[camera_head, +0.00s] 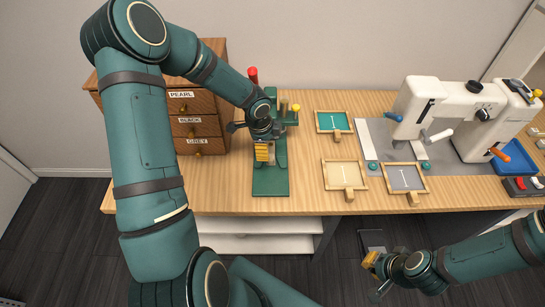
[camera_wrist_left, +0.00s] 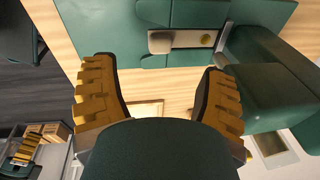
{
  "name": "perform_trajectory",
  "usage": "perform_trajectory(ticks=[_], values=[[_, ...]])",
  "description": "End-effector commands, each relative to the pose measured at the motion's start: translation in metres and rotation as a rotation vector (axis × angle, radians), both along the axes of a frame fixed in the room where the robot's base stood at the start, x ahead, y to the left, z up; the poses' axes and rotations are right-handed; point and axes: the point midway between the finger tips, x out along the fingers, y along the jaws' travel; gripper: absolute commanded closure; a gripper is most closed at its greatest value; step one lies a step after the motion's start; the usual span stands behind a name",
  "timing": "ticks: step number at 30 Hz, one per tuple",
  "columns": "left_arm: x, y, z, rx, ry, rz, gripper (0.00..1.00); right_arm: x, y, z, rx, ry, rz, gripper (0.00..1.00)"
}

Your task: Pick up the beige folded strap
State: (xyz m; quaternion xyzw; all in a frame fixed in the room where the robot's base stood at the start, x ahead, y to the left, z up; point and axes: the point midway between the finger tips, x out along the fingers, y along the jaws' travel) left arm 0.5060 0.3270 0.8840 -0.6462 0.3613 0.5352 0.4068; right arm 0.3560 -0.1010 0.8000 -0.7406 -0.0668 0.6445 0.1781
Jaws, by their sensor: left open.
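My left gripper (camera_head: 263,152) hangs over the green hand press (camera_head: 271,182) on the bench. In the left wrist view its two yellow-padded fingers (camera_wrist_left: 158,100) are apart, with nothing seen held between them. Beyond the fingertips, a small pale beige piece (camera_wrist_left: 160,43) lies at the press beside a metal plate (camera_wrist_left: 195,39); it may be the folded strap, but I cannot be sure. In the head view my left gripper and arm hide this spot. My right gripper (camera_head: 374,272) is low in front of the bench, away from the press; its jaw opening is unclear.
A wooden drawer cabinet (camera_head: 194,126) stands left of the press. Right of it are a green-lined tray (camera_head: 333,113), a beige-lined tray (camera_head: 343,162) and a grey-lined tray (camera_head: 405,166). A white machine (camera_head: 435,99) and a blue bin (camera_head: 515,158) are farther right. The press has a red knob (camera_head: 252,72).

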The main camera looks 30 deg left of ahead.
Motion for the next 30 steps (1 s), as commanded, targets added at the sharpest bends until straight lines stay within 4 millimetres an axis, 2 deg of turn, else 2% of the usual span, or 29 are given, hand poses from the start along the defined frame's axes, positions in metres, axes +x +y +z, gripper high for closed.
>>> perform_trajectory(ticks=[1,3,11,21,30], values=[[0.001,-0.001,-0.011,-0.001,0.001,-0.002,0.27,-0.001,0.0,-0.004,0.0,0.002,0.002,1.0],[0.004,-0.001,-0.021,-0.002,0.0,-0.001,0.27,-0.002,0.0,-0.006,0.0,0.004,0.003,1.0],[0.007,-0.002,-0.037,-0.001,0.0,-0.001,0.27,-0.003,0.0,-0.01,0.002,0.007,0.005,1.0],[0.014,-0.003,-0.082,-0.001,0.0,0.0,0.27,-0.007,0.001,-0.021,0.004,0.015,0.011,1.0],[0.015,-0.003,-0.087,-0.001,-0.001,0.0,0.27,-0.007,0.001,-0.021,0.004,0.017,0.012,1.0]])
